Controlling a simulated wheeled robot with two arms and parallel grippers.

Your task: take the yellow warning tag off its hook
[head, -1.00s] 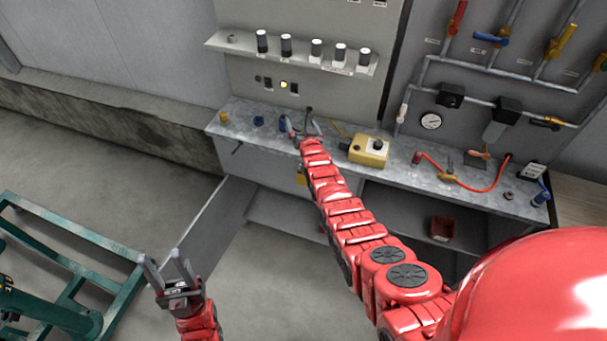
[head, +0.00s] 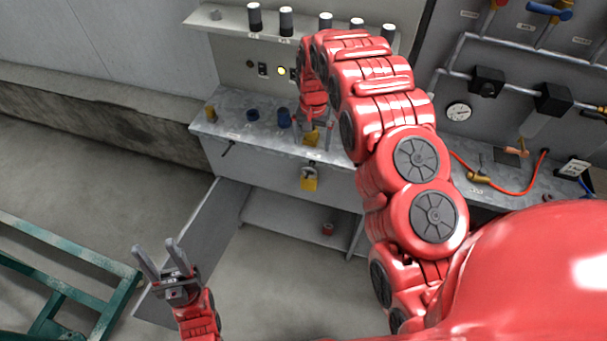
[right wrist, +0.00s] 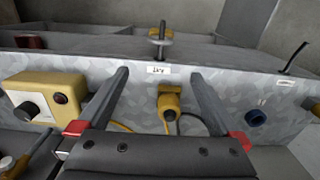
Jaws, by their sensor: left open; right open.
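The yellow warning tag (head: 309,182) hangs from a hook on the front of the grey bench in the head view. In the right wrist view the tag (right wrist: 160,36) shows at the top centre, by the bench's front edge, beyond the fingertips. My right gripper (head: 312,132) points down over the bench top, above and behind the tag. Its fingers (right wrist: 158,75) are open and apart from the tag, with a yellow plug (right wrist: 169,103) on the bench showing between them.
A yellow control box (right wrist: 45,98) stands on the bench beside the right gripper. Blue sockets (head: 283,118) sit left of it. The shelf with black knobs (head: 286,22) is behind the right arm. An open cabinet door (head: 200,240) stands below the bench. A green frame (head: 60,285) is at left.

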